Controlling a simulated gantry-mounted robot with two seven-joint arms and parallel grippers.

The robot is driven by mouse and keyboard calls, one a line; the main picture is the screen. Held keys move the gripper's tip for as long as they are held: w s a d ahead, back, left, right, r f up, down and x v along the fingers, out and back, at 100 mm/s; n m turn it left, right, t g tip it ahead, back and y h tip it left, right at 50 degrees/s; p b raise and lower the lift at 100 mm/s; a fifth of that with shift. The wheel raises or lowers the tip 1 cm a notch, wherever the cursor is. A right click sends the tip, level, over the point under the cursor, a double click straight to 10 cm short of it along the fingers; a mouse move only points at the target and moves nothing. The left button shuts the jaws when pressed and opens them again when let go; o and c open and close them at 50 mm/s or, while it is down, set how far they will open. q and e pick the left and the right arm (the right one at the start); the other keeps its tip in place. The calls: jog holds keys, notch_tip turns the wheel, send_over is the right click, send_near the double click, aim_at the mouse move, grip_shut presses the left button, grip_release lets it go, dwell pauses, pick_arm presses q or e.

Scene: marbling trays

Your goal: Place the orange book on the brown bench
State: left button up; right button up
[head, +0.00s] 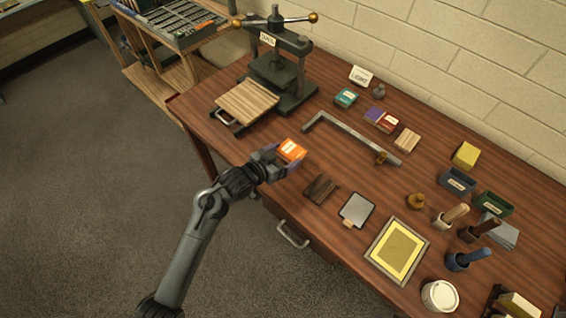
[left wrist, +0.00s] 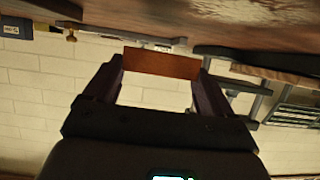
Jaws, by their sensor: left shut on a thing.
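The orange book (head: 291,150) is a small orange block with a pale label on top. My left gripper (head: 281,158) is shut on it, near the front edge of the brown bench (head: 350,160), a long wood-topped table. In the left wrist view the book (left wrist: 161,62) spans between the two fingers (left wrist: 158,80), and its orange-brown side shows. That view has the wall below and the bench top above. I cannot tell how far the book is above the bench top. My right gripper is in neither view.
A metal angle bar (head: 345,135) lies behind the book. A dark slatted block (head: 321,188) and a grey plate (head: 356,210) lie to its right. A press (head: 282,85) with a light wooden board (head: 247,101) stands at the back left. Small books (head: 381,120) lie farther back.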

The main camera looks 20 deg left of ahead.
aim_at(283, 163)
pick_arm(q)
jog(key=shift+f, duration=1.65)
jog(key=shift+b, duration=0.3)
jog(key=shift+f, duration=0.15)
jog(key=o, duration=0.9)
